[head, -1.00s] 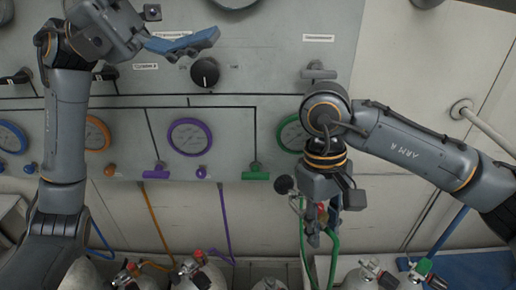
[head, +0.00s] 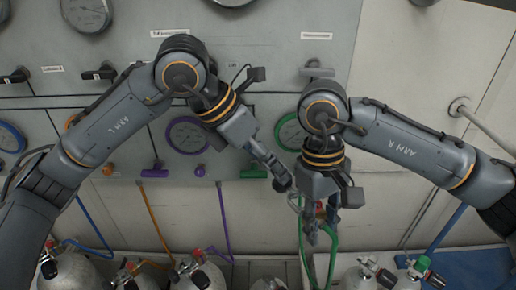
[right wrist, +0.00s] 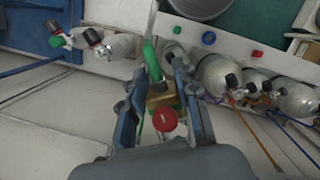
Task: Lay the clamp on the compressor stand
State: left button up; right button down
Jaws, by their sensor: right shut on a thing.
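My right gripper (head: 320,226) points down in front of the panel. In the right wrist view its blue fingers (right wrist: 160,92) are shut on a brass fitting (right wrist: 163,101) with a red knob (right wrist: 165,120) and a green hose (right wrist: 152,62). My left gripper (head: 279,177) is close beside the right one, pointing down and right; its jaw opening and any contact are unclear. I cannot pick out a separate clamp. I cannot identify the compressor stand with certainty; a dark round tub-like thing (right wrist: 200,6) shows at the top of the wrist view.
The panel (head: 235,100) has gauges, such as a purple-rimmed one (head: 187,135), and coloured valve handles. Orange (head: 160,235) and purple (head: 226,225) hoses hang below. Several gas cylinders (head: 75,272) stand along the bottom. A pale pipe (head: 485,128) juts out at right.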

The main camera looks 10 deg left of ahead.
aim_at(288, 183)
pick_arm(q)
jog(key=x, duration=0.8)
jog(key=shift+d+f, duration=0.15)
jog(key=shift+d, duration=0.05)
jog(key=shift+f, duration=0.1)
jog(key=c, duration=1.6)
pick_arm(e)
jog(key=shift+r, duration=0.1)
pick_arm(q)
jog(key=shift+c, duration=0.2)
pick_arm(e)
jog(key=c, duration=1)
grip_release()
jog(key=shift+a, duration=0.1)
jog(key=shift+o, duration=0.4)
